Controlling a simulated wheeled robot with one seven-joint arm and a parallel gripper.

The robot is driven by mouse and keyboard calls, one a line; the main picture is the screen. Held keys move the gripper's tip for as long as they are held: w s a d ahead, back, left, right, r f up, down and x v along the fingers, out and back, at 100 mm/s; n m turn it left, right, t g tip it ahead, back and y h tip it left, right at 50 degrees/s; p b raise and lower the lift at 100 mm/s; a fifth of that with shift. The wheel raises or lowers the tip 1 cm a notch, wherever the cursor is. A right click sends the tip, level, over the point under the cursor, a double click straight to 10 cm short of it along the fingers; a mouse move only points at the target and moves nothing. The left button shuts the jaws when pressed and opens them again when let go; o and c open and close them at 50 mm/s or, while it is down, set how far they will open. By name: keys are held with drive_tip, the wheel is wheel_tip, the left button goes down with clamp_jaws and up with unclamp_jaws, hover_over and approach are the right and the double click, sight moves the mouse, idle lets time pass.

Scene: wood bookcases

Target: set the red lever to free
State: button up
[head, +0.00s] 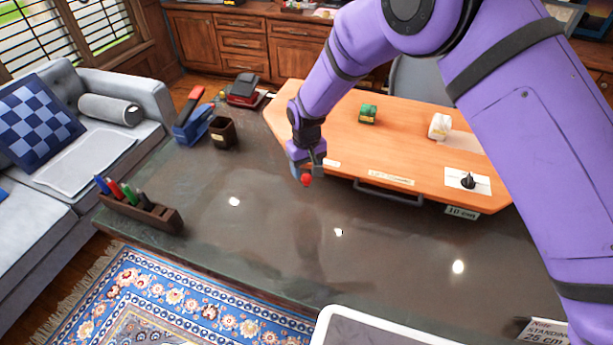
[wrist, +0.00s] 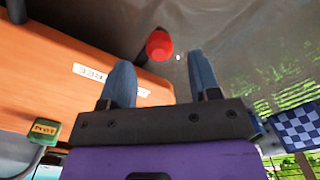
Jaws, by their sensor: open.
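The red lever shows as a round red knob (head: 306,180) at the front left edge of an orange wooden board (head: 345,140). In the wrist view the red knob (wrist: 159,46) lies just beyond the fingertips, near the line between them. My gripper (head: 306,160) is right above the knob in the head view and hides the lever's stem. In the wrist view my gripper (wrist: 162,78) has two blue-grey fingers spread apart, with nothing between them. I cannot tell whether a finger touches the knob. A white label (wrist: 90,73) beside the lever is too blurred to read.
The board also carries a green block (head: 368,112), a white block (head: 440,125) and a black knob (head: 467,181). A dark handle (head: 388,192) runs along its front. A pen holder (head: 140,212) and a dark cup (head: 222,133) stand left. The dark tabletop in front is clear.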

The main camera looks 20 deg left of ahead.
sight(307, 176)
drive_tip(key=shift+f, duration=2)
